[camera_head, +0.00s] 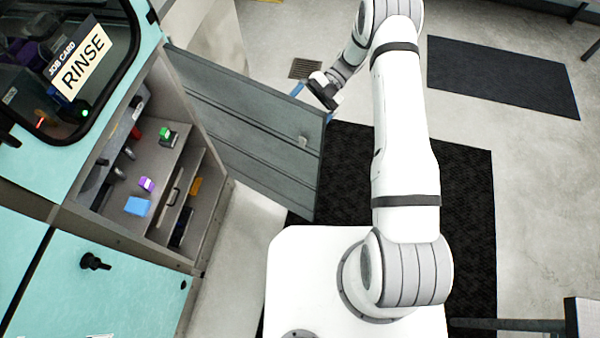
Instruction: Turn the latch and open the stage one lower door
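A lower cabinet door (250,135) stands swung wide open, its grey ribbed inner face toward me. A small pale latch piece (302,142) shows near its free edge. The door's outer face and its handle are hidden. My gripper (324,92) is beyond the top free corner of the door, on its outer side. A blue strip shows beside the gripper; I cannot tell what it belongs to. I cannot tell whether the fingers touch the door or are open or shut. No stage label is readable on this door.
The open compartment (207,215) holds a blue block (138,206), a purple block (147,184) and a green-topped item (166,134). A closed teal door (70,295) with a black latch (95,262) is at lower left. A RINSE card (84,60) hangs above. Dark mats (468,190) lie on open floor.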

